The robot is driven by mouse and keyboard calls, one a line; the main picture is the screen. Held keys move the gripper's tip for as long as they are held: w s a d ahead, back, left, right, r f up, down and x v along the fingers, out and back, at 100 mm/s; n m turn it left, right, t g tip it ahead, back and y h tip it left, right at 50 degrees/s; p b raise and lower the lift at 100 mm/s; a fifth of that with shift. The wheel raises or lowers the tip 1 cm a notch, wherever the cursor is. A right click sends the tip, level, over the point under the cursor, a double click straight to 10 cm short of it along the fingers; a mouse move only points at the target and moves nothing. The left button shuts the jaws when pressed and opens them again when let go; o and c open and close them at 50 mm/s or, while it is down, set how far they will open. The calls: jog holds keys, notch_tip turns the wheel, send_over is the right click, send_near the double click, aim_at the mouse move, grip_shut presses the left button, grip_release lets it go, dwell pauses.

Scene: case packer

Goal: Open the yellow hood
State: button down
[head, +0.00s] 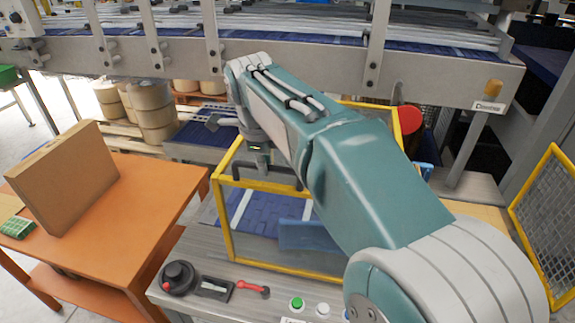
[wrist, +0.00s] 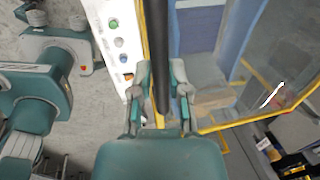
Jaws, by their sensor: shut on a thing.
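The yellow hood (head: 227,222) is a yellow-edged frame with see-through panels, standing over a blue conveyor bed in the middle of the head view. My arm covers much of its right side. Its yellow edge also shows in the wrist view (wrist: 235,122). My gripper (head: 259,158) is at the hood's upper left part, pointing down. In the wrist view my gripper (wrist: 159,88) has a finger on each side of a long dark bar, the hood's handle (wrist: 157,40), and is shut on it. The fingertip contact is partly hidden in the head view.
A control panel with a green button (head: 297,303) and a red-handled lever (head: 253,288) lies in front of the hood. An orange table (head: 150,200) with a cardboard box (head: 65,178) stands at left. A yellow mesh guard (head: 548,215) is at right. A metal conveyor frame crosses behind.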

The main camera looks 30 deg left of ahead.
jog(key=shift+a, duration=0.35)
jog(key=c, duration=0.6)
grip_release()
notch_tip(320, 180, up, 12)
jog(key=s, duration=0.2)
jog(key=shift+d+f, duration=0.15)
jog(key=shift+d, duration=0.15)
jog(key=shift+s, duration=0.1)
